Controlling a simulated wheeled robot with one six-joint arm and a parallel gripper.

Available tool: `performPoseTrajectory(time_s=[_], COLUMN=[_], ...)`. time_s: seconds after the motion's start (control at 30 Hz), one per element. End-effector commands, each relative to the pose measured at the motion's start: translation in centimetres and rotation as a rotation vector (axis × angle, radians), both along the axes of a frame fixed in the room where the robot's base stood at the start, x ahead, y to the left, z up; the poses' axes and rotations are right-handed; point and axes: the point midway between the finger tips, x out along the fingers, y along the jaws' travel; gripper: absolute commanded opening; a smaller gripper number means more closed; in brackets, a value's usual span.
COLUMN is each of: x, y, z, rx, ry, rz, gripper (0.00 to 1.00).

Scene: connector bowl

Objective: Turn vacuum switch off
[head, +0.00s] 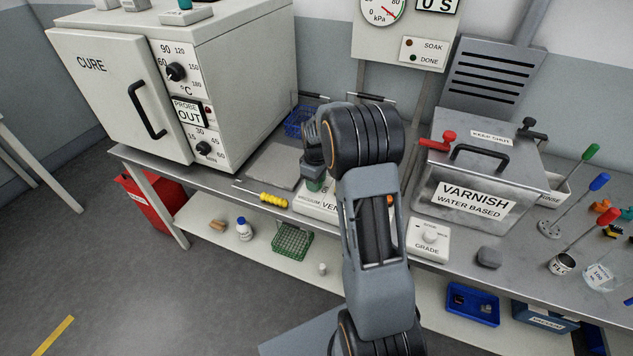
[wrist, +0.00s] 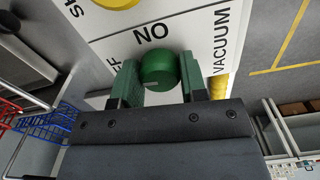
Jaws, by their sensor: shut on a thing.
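The vacuum switch is a round green knob (wrist: 158,70) on a white panel (wrist: 205,40), seen close up in the wrist view. My gripper (wrist: 161,76) has its green fingers on either side of the knob and is shut on it. A short pale mark shows on the knob's lower face. Letters reading "NO" stand above the knob in the picture, part of a word ending in "F" at its left, and "VACUUM" at its right. In the head view the white switch box (head: 307,200) is partly hidden by my arm, and my gripper (head: 315,184) is down on it.
The CURE oven (head: 245,75) stands left of the switch box, with a grey plate between. A yellow-handled tool (head: 273,199) lies by the bench's front edge. At right are the varnish tank (head: 440,205) and the GRADE dial box (head: 428,240). A blue basket (head: 297,123) is behind.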

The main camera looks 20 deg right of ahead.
Motion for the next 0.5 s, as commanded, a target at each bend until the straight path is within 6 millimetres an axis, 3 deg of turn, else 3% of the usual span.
performPoseTrajectory(time_s=[0.5], x=[0.08], y=[0.0], z=[0.1], rx=[0.0], ry=[-0.003], rz=[0.125], gripper=[0.16])
